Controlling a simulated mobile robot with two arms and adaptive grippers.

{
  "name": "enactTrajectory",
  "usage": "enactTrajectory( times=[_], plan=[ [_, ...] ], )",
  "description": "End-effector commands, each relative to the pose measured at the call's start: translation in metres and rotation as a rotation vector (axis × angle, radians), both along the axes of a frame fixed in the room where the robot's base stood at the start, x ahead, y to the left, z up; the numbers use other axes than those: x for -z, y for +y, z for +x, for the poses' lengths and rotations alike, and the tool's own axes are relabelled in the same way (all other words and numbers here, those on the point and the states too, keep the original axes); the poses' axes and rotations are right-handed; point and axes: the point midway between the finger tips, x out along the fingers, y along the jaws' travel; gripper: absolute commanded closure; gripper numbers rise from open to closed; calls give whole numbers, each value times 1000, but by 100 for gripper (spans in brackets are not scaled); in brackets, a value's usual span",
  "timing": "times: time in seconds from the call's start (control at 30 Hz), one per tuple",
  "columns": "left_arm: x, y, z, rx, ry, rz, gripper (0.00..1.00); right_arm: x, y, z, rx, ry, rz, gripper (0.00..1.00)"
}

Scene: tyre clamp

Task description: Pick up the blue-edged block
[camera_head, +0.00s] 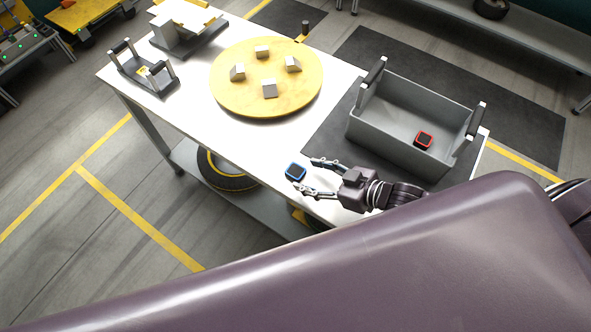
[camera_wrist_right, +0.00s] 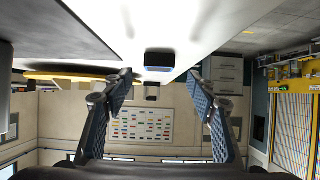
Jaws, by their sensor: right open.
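The blue-edged block (camera_head: 296,172) is small and dark with a blue rim. It lies on the white table (camera_head: 214,122) near its front edge. My right gripper (camera_head: 304,176) is open, and its fingertips point left at the block. In the head view the fingertips are close to the block's right side; I cannot tell whether they touch it. In the right wrist view the block (camera_wrist_right: 159,61) shows ahead, roughly midway between the open fingers (camera_wrist_right: 165,92), with nothing held. My left gripper is not in view.
A grey bin (camera_head: 391,142) with upright handles stands at the table's right, holding a red-edged block (camera_head: 424,139). A yellow round board (camera_head: 240,98) with several grey blocks lies farther left. A grey handled tray (camera_head: 150,80) is at the left end.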

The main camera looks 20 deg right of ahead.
Motion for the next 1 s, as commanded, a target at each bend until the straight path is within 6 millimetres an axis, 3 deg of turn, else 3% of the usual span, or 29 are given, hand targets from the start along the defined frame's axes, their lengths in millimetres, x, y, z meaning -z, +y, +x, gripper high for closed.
enactTrajectory(
  times=[0.3, 0.63, 1.0],
  plan=[
    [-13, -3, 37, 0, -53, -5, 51, 17, 19, 26, 0, -2, 1, 47],
    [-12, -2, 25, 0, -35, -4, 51, 20, 22, 29, -1, 0, 0, 47],
    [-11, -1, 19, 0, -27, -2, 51, 20, 22, 29, -1, 0, 0, 87]
  ],
)
